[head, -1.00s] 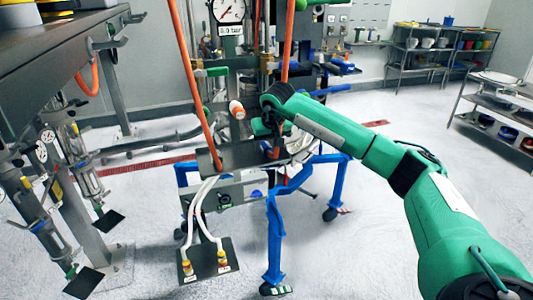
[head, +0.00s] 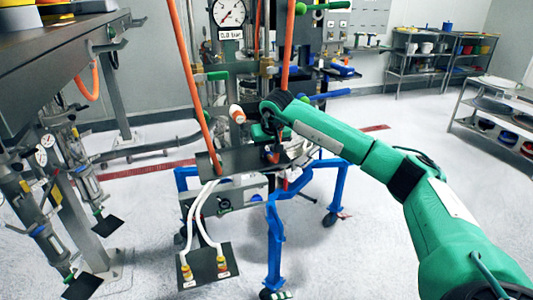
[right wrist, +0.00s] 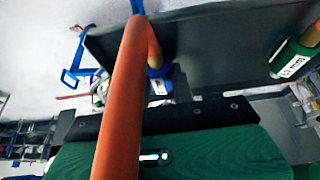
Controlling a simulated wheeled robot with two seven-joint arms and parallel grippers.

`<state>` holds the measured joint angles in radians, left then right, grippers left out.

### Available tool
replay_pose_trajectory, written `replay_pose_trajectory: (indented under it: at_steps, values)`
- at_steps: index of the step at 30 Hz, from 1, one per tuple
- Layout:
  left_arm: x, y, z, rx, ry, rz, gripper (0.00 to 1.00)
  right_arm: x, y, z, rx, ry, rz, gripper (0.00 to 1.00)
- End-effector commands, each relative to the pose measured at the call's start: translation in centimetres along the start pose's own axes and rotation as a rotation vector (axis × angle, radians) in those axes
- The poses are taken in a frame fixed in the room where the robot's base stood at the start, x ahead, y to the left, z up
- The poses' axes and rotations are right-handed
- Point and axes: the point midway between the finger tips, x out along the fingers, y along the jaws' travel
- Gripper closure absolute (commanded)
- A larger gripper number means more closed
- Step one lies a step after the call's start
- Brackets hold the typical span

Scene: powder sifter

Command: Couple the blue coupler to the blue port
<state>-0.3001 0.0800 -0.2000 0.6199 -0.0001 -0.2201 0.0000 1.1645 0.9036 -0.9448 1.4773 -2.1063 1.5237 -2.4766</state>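My right gripper (head: 266,133) is at the dark plate (head: 232,160) on the blue-legged frame, beside the right orange hose (head: 286,60). Its fingers are mostly hidden in the head view. In the right wrist view this hose (right wrist: 124,90) crosses close in front of the camera, with blue at its upper end. A blue collar with a white label (right wrist: 158,86) shows behind it by the dark plate (right wrist: 215,40). I cannot tell whether this collar is the blue coupler or the blue port. The finger opening and any grip are unclear. My left gripper is not in view.
A green-collared labelled fitting (right wrist: 295,60) is to the right in the wrist view. Another orange hose (head: 190,75) runs down to the plate. White hoses (head: 198,215) lead to a low plate (head: 205,258). A steel table (head: 60,50) stands left.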

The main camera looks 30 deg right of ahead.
Motion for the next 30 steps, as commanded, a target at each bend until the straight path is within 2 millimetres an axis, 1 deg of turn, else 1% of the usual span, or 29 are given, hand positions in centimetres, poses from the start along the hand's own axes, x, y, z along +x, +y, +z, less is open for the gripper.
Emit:
replay_pose_trajectory:
  at_steps: [11,30]
  values:
    - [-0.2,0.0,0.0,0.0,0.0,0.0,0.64,-0.3,0.0,-0.2,0.0,0.001,0.0,0.94]
    - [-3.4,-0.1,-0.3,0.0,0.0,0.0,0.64,-5.0,0.0,-2.1,0.0,0.001,0.0,0.94]
